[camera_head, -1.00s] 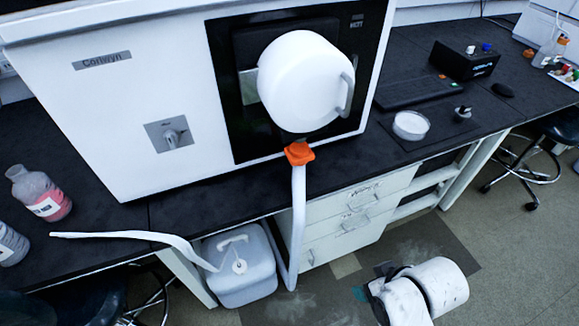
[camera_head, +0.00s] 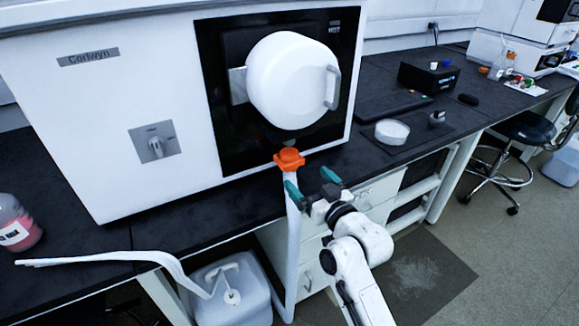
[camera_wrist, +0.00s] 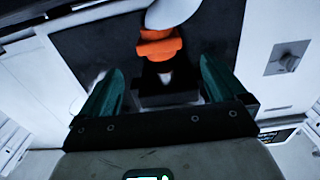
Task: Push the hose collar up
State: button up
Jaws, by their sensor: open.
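The orange hose collar (camera_head: 289,158) sits at the top end of a white hose (camera_head: 293,235), just below the short spout under the white round vessel (camera_head: 292,80). Whether it touches the spout is unclear. My gripper (camera_head: 312,184) is open and empty, its teal fingers just below and to the right of the collar. The left finger overlaps the hose in the picture; contact cannot be told. In the wrist view the collar (camera_wrist: 159,45) lies ahead, in line with the gap between the fingers of my gripper (camera_wrist: 160,72).
The white cabinet (camera_head: 110,130) with a knob (camera_head: 156,145) stands on the dark bench. A white jug (camera_head: 235,295) stands below the bench. A pink bottle (camera_head: 15,225) is at the left. A dish (camera_head: 389,132) and a black box (camera_head: 428,78) are at the right.

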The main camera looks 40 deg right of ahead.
aim_at(295, 164)
jog(key=x, duration=0.8)
jog(key=shift+d, duration=0.1)
jog(key=shift+c, duration=0.3)
